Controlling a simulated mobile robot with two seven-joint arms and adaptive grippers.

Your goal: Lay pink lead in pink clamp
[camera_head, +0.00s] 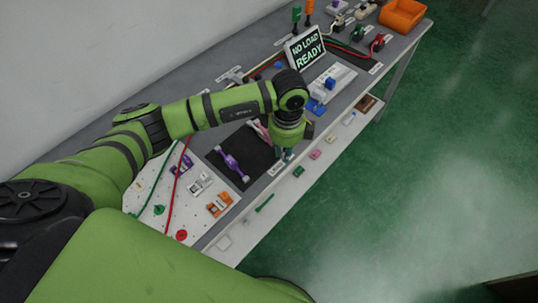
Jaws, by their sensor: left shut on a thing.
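My left gripper (287,155) points down at the front edge of the black mat, beside a small white label. It is shut; its fingertips are small here and the grip itself is mostly hidden by the wrist. A pink piece (261,131), which looks like the pink lead, lies on the mat and runs behind my wrist toward the gripper. A purple piece of similar shape (232,164) lies to its left. I cannot make out a pink clamp; part of the mat is hidden by my arm. My right gripper is not in view.
A white board (155,200) at the left carries an orange clamp (219,204), red and green cables. A sign reading NO LOAD READY (305,47) stands behind. A blue-and-white fixture (321,103) is to the right. Small colored pieces line the front ledge.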

